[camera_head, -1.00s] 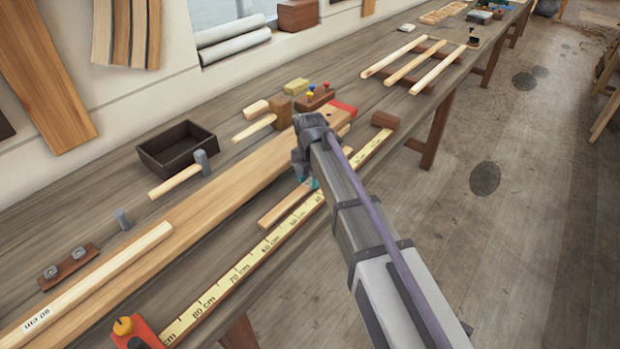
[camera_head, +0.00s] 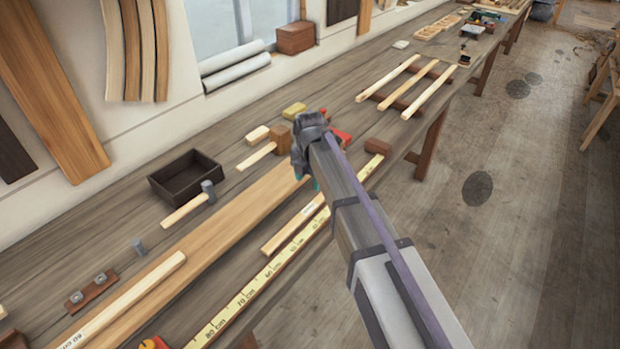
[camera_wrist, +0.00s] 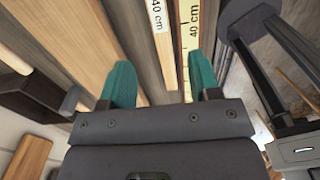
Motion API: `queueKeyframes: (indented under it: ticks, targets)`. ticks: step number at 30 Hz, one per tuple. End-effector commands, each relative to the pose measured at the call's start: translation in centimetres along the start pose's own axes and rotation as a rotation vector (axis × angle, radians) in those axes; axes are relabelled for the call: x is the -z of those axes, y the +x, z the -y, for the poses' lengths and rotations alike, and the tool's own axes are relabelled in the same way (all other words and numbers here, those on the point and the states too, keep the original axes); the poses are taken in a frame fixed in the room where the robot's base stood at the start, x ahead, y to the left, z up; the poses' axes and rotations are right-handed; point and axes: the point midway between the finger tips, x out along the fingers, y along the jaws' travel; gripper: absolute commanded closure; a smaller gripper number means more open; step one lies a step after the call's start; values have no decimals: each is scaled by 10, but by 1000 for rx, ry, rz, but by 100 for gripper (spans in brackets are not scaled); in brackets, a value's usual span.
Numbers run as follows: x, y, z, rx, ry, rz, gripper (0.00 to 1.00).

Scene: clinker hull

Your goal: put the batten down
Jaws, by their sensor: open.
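A pale batten marked "40 cm" (camera_wrist: 157,40) lies along the yellow measuring strip (camera_wrist: 190,45) in the wrist view. In the head view the batten (camera_head: 292,231) lies on the bench between the long plank (camera_head: 225,226) and the measuring strip (camera_head: 268,271). My gripper (camera_wrist: 160,84) is open, its teal fingers apart on either side of the batten's line, with nothing held between them. In the head view my gripper (camera_head: 312,184) is over the bench near the batten's far end; my arm hides part of it. The exact height of the fingers cannot be told.
Another batten (camera_head: 130,298) lies on the plank at front left. Several battens (camera_head: 415,86) rest on dark strips farther along the bench. A dark tray (camera_head: 186,175), mallets and a wooden block (camera_head: 377,146) stand nearby. Bare bench shows beyond the block.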

Motion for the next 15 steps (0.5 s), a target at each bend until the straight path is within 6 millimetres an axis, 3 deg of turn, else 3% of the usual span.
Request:
queueKeyframes:
  ticks: [1,11,14,15]
  targets:
    - [0,-12,0,0,0,0,43]
    - [0,-10,4,-1,30,0,43]
    - [1,-10,36,-1,242,0,43]
    - [1,-10,57,-1,397,0,43]
